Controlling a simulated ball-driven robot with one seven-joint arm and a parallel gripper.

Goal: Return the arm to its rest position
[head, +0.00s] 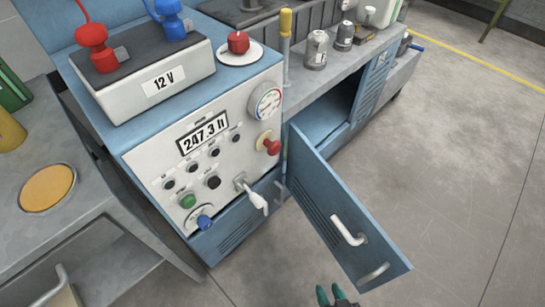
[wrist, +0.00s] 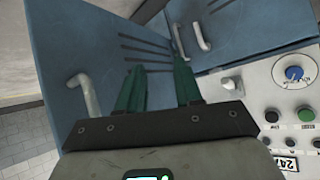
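Whether the fingers touch the door cannot be told. Most of my arm is out of the head view.
A grey bench (head: 95,215) stands far left. The floor (head: 455,150) at right is clear.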

